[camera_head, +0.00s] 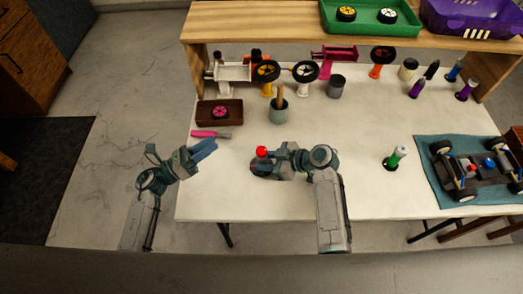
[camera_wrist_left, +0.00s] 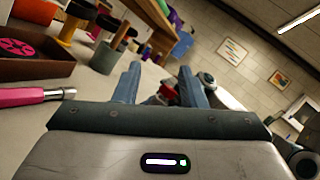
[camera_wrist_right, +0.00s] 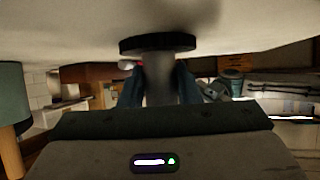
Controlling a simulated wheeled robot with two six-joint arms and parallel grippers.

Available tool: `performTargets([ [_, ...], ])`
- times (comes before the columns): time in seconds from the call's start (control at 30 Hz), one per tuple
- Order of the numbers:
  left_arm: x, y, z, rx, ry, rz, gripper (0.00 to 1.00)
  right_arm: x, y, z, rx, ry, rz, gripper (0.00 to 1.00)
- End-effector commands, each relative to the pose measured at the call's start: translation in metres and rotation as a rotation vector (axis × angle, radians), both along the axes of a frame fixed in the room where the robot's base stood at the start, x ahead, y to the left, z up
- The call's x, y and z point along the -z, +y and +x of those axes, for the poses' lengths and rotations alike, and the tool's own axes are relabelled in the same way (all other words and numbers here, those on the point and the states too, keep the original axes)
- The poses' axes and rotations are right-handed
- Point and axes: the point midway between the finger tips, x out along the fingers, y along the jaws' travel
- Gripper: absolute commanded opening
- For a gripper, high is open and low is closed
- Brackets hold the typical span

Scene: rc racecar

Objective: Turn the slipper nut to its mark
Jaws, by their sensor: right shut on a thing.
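My right gripper (camera_head: 264,165) is low over the front middle of the table, shut on a grey post (camera_wrist_right: 160,90) with a wide black disc (camera_wrist_right: 158,44) at the table end. A red top (camera_head: 262,152) shows at this gripper in the head view. I cannot make out the slipper nut or its mark. My left gripper (camera_head: 208,146) is open and empty, left of the red top and apart from it. In the left wrist view the red part (camera_wrist_left: 168,91) shows between the spread fingers, partly hidden. The car chassis (camera_head: 480,172) lies on a blue mat (camera_head: 428,165) at the right.
A pink-handled tool (camera_head: 210,134) and a brown tray (camera_head: 204,106) with a pink wheel lie beyond my left gripper. A grey cup (camera_head: 278,114) stands behind my right gripper. The table's middle right is clear.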

Motion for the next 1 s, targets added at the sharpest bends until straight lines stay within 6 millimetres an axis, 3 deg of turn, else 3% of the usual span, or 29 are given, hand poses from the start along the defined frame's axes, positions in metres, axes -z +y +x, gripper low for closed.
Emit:
performTargets([
  [0.2,0.026,-0.033,-0.029,0.052,-0.277,0.342,0.38,0.000,0.000,0.000,0.000,0.000,0.000,0.10],
  [0.4,0.036,-0.044,-0.037,0.081,-0.383,0.462,0.38,0.000,0.000,0.000,0.000,0.000,0.000,0.10],
  [0.57,0.037,-0.060,-0.032,0.082,-0.394,0.472,0.38,0.000,0.000,0.000,0.000,0.000,0.001,0.10],
  [1.0,0.037,-0.136,-0.001,0.082,-0.390,0.470,0.38,0.000,0.000,0.000,0.000,0.000,0.000,0.10],
])
